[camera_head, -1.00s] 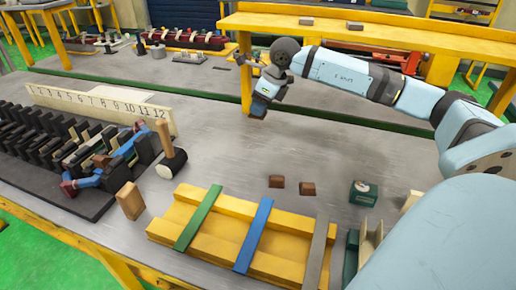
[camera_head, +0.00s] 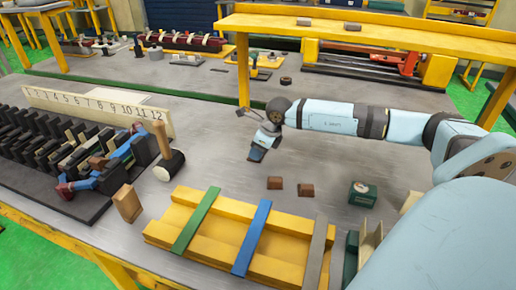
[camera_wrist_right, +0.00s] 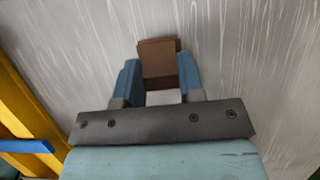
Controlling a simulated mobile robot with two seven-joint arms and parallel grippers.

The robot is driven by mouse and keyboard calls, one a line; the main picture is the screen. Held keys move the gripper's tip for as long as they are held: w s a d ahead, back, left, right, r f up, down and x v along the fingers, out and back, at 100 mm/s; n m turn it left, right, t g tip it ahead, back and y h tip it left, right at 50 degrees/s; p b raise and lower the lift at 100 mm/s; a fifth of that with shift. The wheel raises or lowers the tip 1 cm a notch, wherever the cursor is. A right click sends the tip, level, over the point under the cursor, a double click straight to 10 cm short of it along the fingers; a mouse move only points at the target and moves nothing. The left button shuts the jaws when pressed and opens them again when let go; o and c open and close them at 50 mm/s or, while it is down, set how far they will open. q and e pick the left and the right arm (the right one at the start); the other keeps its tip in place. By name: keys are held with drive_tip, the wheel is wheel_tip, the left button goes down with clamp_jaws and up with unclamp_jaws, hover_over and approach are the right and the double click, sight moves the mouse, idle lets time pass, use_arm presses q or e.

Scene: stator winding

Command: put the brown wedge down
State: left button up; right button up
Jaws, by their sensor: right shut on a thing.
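My right gripper (camera_head: 256,155) is low over the bare grey table, behind the yellow rack. In the right wrist view its two blue fingers (camera_wrist_right: 158,82) are shut on a brown wedge (camera_wrist_right: 157,58). The wedge sticks out past the fingertips against the grey tabletop; whether it touches the table I cannot tell. In the head view the held wedge is not clearly visible. Two other brown wedges lie on the table just in front of the gripper, one at the left (camera_head: 274,183) and one at the right (camera_head: 306,190). My left gripper is not in view.
The yellow rack (camera_head: 205,228) with green, blue and grey bars stands in front. A green box (camera_head: 362,194) is at right. A mallet (camera_head: 168,165), a wooden block (camera_head: 127,203) and a numbered board (camera_head: 100,107) are at left.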

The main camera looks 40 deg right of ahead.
drive_tip(key=shift+f, duration=0.1)
drive_tip(key=o, duration=0.9)
drive_tip(key=shift+r, duration=0.2)
drive_tip(key=v, duration=1.2)
drive_tip(key=shift+d, duration=0.1)
